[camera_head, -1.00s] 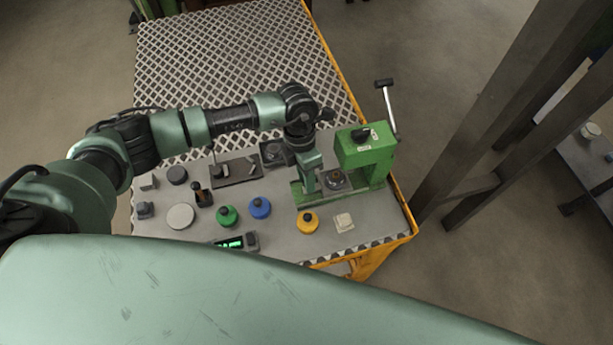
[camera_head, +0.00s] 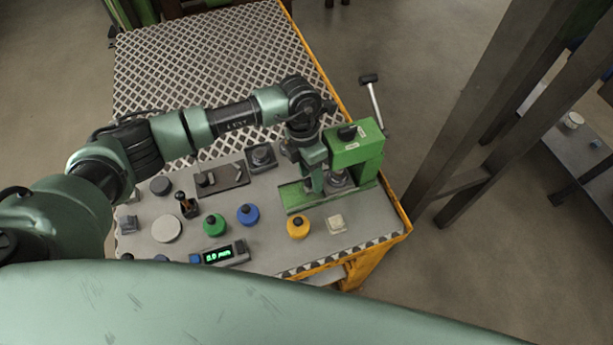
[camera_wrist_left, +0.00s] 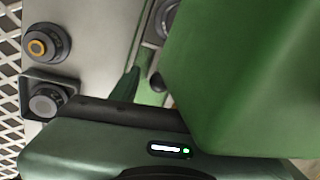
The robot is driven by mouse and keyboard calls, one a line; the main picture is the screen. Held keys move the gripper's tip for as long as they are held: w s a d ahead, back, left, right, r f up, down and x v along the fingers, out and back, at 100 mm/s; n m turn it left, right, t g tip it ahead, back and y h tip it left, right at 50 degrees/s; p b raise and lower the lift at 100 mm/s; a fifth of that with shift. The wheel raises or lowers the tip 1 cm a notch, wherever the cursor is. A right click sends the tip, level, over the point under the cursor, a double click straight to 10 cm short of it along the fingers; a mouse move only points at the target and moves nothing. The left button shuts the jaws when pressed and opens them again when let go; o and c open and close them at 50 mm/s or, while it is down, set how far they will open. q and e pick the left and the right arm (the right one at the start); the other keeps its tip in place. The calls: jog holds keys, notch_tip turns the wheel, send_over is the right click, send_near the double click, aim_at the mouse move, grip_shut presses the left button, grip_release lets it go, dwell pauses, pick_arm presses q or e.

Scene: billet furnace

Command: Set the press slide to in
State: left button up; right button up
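The green press (camera_head: 355,148) stands at the right end of the table, with its lever (camera_head: 373,100) raised at the back right. A grey round die on the press slide (camera_head: 338,179) shows low in the press opening, partly under the head. My left gripper (camera_head: 314,183) points down over the green press base (camera_head: 296,199), just left of the slide and close against it. Whether they touch is hidden. The left wrist view shows the green press head (camera_wrist_left: 245,75) close by and a small dark knob (camera_wrist_left: 157,82); the fingertips are not clear. My right gripper is not in view.
A yellow knob (camera_head: 298,227), a blue knob (camera_head: 248,214) and a green knob (camera_head: 214,225) stand in front. A lit display (camera_head: 220,256) sits near the front edge, and a small pale block (camera_head: 336,224) lies before the press. The mesh tabletop (camera_head: 200,70) behind is clear.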

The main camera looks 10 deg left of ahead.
pick_arm(q)
jog(key=shift+f, duration=0.1)
jog(key=shift+s, duration=0.1)
jog(key=shift+a, duration=0.1)
notch_tip(320, 180, up, 8)
jog(key=w+b, duration=0.1)
jog(key=b, duration=0.1)
jog(key=shift+a+f, duration=0.15)
jog(key=shift+a, duration=0.25)
